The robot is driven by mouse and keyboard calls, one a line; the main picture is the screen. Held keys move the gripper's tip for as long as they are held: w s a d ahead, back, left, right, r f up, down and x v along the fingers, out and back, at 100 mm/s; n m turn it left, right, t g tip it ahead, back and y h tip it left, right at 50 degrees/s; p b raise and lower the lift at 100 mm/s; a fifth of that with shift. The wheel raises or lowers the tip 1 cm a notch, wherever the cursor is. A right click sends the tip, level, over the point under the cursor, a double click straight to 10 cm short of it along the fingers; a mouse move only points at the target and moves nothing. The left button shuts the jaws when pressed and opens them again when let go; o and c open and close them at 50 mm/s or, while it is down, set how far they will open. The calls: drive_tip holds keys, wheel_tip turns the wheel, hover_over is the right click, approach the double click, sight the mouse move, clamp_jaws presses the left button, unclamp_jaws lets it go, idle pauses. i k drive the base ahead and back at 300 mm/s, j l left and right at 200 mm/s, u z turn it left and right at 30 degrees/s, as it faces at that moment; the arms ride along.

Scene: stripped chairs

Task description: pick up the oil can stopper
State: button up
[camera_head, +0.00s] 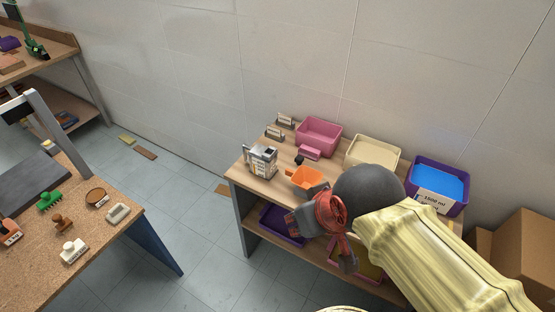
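A metal can with a printed label (262,161) stands upright at the left end of the wooden bench; it looks like the oil can. A small black piece (299,159) lies to its right and may be the stopper, but it is too small to tell. My red and grey gripper (324,238) hangs over the front edge of the bench, right of the can and below it in the picture. Its fingers look spread apart, with nothing visible between them. My arm and dark wrist hide the right part of the bench top.
An orange funnel-like piece (308,178) lies between the can and my gripper. Pink (319,134), cream (373,152) and purple (437,184) bins line the back. A lower shelf holds a purple tray (283,224). Another table (108,237) stands left, with open floor between.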

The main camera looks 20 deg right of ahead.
sight(299, 160)
drive_tip(key=i+z, duration=0.1)
drive_tip(key=z, duration=0.35)
drive_tip(key=i+j+z, duration=0.1)
drive_tip(key=z, duration=0.3)
drive_tip(key=i+j+z, duration=0.1)
drive_tip(key=z, duration=0.35)
drive_tip(key=i+j+z, duration=0.1)
drive_tip(key=j, duration=0.3)
drive_tip(key=i+j+z, duration=0.1)
drive_tip(key=j, duration=0.3)
drive_tip(key=i+j+z, duration=0.15)
drive_tip(key=j, duration=0.3)
drive_tip(key=i+j+z, duration=0.1)
drive_tip(key=j, duration=0.35)
